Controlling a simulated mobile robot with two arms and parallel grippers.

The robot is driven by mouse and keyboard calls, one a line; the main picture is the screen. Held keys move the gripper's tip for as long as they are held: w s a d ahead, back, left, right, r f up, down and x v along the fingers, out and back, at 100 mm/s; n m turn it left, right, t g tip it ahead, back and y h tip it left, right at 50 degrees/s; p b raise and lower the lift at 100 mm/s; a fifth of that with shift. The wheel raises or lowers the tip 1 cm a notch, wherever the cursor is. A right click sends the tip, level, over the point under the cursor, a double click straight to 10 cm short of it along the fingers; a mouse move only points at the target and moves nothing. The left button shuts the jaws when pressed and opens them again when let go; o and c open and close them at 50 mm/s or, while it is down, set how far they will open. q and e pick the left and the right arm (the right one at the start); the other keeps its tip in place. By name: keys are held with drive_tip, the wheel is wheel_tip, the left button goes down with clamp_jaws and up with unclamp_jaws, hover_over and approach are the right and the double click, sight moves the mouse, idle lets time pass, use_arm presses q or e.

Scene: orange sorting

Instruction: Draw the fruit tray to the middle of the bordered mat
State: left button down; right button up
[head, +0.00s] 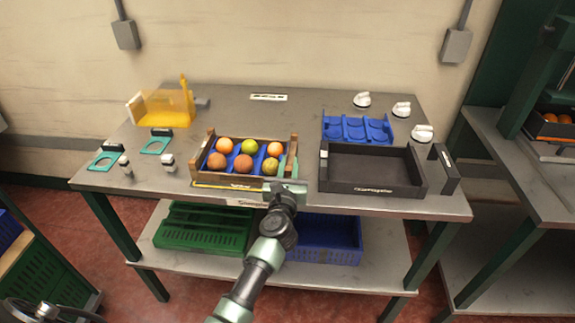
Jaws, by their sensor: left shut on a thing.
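The fruit tray (207,146) is a wooden tray with a blue liner, holding several orange, reddish and greenish fruits. It stands near the table's front edge, left of centre. A yellow border strip (222,186) shows along its front, seemingly the bordered mat; most of the mat is hidden, so I cannot tell how the tray is centred on it. My left gripper (289,180) reaches in from the front and is shut at the tray's front right corner; the fingertips are hard to make out. My right gripper is not in view.
A black empty crate (374,186) stands right of the tray, with a blue moulded liner (357,129) behind it. White knob-like items sit at the back right. A yellow stand (166,108) and teal frames (105,160) are left. The table behind the tray (265,115) is mostly clear.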

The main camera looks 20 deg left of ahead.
use_arm(q)
drive_tip(key=c, duration=1.2)
unclamp_jaws()
drive_tip(key=shift+d, duration=0.1)
drive_tip(key=v, duration=0.7)
drive_tip(key=shift+s, duration=0.4)
